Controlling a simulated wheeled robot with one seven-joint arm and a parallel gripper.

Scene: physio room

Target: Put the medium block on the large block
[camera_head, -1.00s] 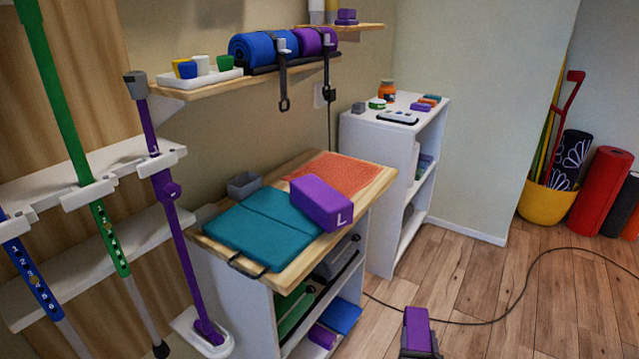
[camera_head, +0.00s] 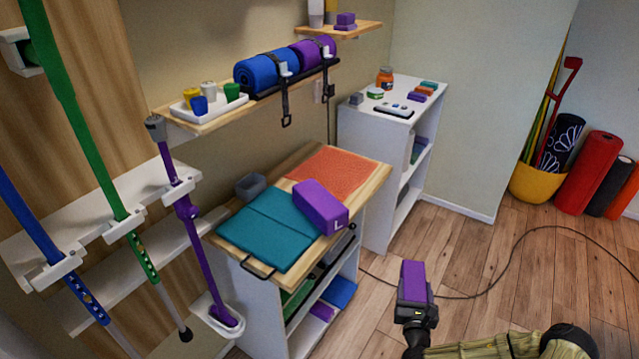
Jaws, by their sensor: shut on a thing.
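The large block (camera_head: 318,203) is purple with an "L" on its end. It lies on the wooden top of the low shelf unit, at the right edge of the teal folded mat. My gripper (camera_head: 413,296) is at the lower middle right, out over the floor and to the right of the shelf unit. It is shut on a smaller purple block (camera_head: 414,276), which stands up out of the jaws. No letter shows on this held block, and its lower part is hidden by my gripper. It is apart from the large block.

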